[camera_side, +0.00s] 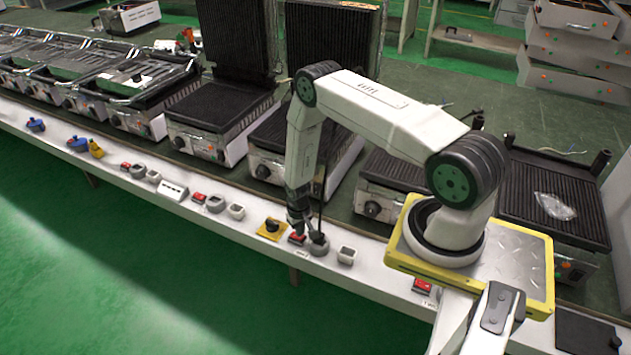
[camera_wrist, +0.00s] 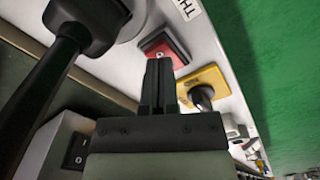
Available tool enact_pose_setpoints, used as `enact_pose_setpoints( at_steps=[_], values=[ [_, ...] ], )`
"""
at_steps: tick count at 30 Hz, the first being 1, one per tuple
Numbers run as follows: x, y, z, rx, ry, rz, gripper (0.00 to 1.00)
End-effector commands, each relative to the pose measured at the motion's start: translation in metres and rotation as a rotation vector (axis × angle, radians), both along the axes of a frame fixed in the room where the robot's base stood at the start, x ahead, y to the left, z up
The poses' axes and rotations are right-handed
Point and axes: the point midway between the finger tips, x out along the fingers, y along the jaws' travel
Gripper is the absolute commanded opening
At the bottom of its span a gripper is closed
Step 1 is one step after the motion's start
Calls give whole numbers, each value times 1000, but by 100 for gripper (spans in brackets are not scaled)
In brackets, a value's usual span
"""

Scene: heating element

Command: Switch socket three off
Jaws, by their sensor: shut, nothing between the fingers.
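A red rocker switch (camera_side: 297,238) sits on the white front ledge; it also shows in the wrist view (camera_wrist: 160,45). A white label (camera_wrist: 187,9) starting with "TH" lies beside it. A grey round socket (camera_side: 318,246) with a black plug and cable (camera_wrist: 58,62) in it stands just right of the switch in the side view. My gripper (camera_side: 297,227) points down directly over the red switch. In the wrist view its shut, empty fingers (camera_wrist: 159,62) overlap the switch's lower edge; I cannot tell whether they touch it. Which way the rocker is tipped is unclear.
A yellow rotary switch (camera_side: 271,229) is close left of the red switch. A white-framed socket (camera_side: 346,255) is to the right. Other red switches (camera_side: 199,198) (camera_side: 422,286) line the ledge. Black grills (camera_side: 222,115) stand behind. Green floor (camera_side: 150,290) is clear in front.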

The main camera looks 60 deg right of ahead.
Motion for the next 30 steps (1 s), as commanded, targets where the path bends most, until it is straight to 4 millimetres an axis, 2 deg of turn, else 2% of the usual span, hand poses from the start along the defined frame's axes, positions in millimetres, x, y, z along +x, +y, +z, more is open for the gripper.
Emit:
enact_pose_setpoints(
  at_steps=[30],
  values=[
    [0, 0, -11, 0, 0, 0, 0]
  ],
)
